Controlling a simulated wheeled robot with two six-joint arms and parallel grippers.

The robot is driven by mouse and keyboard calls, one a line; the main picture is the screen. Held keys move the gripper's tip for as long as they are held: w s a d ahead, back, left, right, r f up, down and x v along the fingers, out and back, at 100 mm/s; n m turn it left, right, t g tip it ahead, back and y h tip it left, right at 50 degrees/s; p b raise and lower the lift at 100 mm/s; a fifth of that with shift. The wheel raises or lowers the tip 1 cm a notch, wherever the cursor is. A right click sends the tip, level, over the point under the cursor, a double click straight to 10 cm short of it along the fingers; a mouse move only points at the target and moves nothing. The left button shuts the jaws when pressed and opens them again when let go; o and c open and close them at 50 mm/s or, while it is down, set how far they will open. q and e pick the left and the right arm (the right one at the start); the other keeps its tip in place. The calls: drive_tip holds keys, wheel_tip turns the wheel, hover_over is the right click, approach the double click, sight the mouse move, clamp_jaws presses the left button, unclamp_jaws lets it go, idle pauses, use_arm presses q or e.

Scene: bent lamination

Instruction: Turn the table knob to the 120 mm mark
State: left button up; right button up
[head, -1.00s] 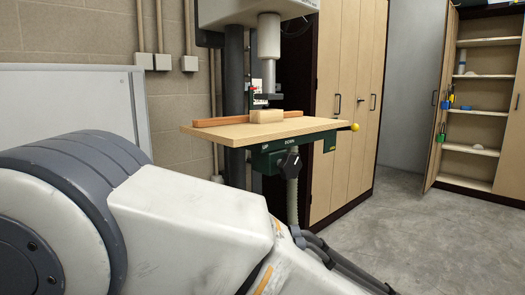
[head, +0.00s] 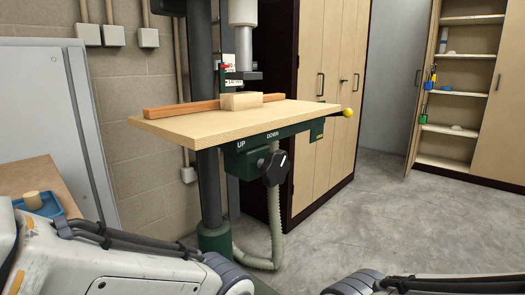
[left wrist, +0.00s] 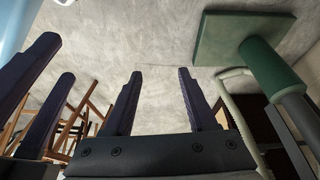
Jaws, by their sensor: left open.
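The black table knob (head: 272,169) sits on a green housing under the front of the drill press table (head: 180,124). Its white pointer line slants toward the upper right. The words UP and DOWN are printed on the green rail above it. A small white scale plate (head: 226,75) with red on it shows by the column behind the table; its marks are too small to read. The knob is not clearly visible there. My right gripper is out of view.
A wooden block (head: 240,101) and an orange fence (head: 182,109) lie on the table. A yellow ball handle (head: 347,113) sticks out at its right. A grey hose (head: 275,225) hangs below the knob. A blue tray (head: 45,207) stands at left. Floor at right is clear.

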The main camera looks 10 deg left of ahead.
use_arm(q)
drive_tip(key=w+r+n+t+h, duration=0.1)
drive_tip(key=w+r+t, duration=0.3)
drive_tip(key=w, duration=0.7)
drive_tip(key=m+t+h, duration=0.2)
drive_tip(key=t+h, duration=0.8)
drive_tip(key=t, duration=0.1)
approach(279, 152)
drive_tip(key=shift+w+a+f+b, duration=0.15)
drive_tip(key=shift+w+f+b, duration=0.35)
drive_tip(key=shift+w, duration=0.35)
drive_tip(key=shift+r, duration=0.25)
drive_tip(key=x, duration=1)
drive_tip(key=shift+f, duration=0.1)
drive_tip(key=shift+c, duration=0.3)
